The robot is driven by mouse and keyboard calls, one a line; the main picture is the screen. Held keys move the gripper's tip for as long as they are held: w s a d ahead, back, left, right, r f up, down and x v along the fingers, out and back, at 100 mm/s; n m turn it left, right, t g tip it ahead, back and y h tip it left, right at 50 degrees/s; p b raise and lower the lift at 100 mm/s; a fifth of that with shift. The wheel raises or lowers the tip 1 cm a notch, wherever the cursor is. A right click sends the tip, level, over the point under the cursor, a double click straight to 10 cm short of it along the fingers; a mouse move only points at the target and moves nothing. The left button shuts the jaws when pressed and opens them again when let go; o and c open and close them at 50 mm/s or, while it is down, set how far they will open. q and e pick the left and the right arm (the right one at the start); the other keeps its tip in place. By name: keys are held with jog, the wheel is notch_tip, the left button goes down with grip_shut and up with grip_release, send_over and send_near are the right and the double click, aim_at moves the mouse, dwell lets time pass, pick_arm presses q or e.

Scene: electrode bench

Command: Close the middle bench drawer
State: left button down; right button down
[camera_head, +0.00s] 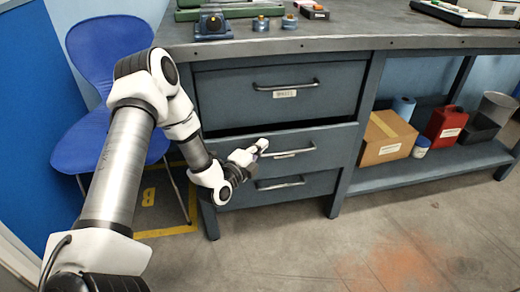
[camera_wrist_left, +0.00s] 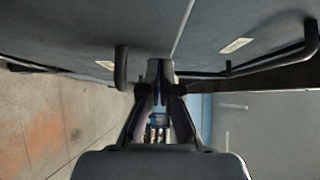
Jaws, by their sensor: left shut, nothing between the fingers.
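The middle bench drawer (camera_head: 325,145) is grey and stands partly out, with a dark gap along its top edge. Its bar handle (camera_head: 290,152) runs across the front above a small pale label. My left gripper (camera_head: 262,145) is at the drawer front, by the left end of that handle. In the left wrist view my left gripper (camera_wrist_left: 160,66) has its fingers together and empty, close to the grey drawer fronts, with dark handles on both sides. I cannot tell whether the tips touch the drawer. My right gripper is out of view.
The top drawer (camera_head: 330,92) and bottom drawer (camera_head: 315,186) look shut. A blue chair (camera_head: 105,50) stands left behind my arm. The right shelf holds a cardboard box (camera_head: 385,140) and a red canister (camera_head: 445,125). The floor in front is clear.

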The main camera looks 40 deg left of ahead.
aim_at(256, 135)
pick_arm(q)
jog(key=shift+w+a, duration=0.15)
jog(key=shift+w, duration=0.05)
jog(key=shift+a+r, duration=0.1)
jog(key=w+a+p, duration=0.2)
jog(key=a+p, duration=0.1)
jog(key=shift+w+r, duration=0.15)
jog(key=shift+w, duration=0.15)
jog(key=shift+w+a, duration=0.2)
jog(key=shift+a, duration=0.1)
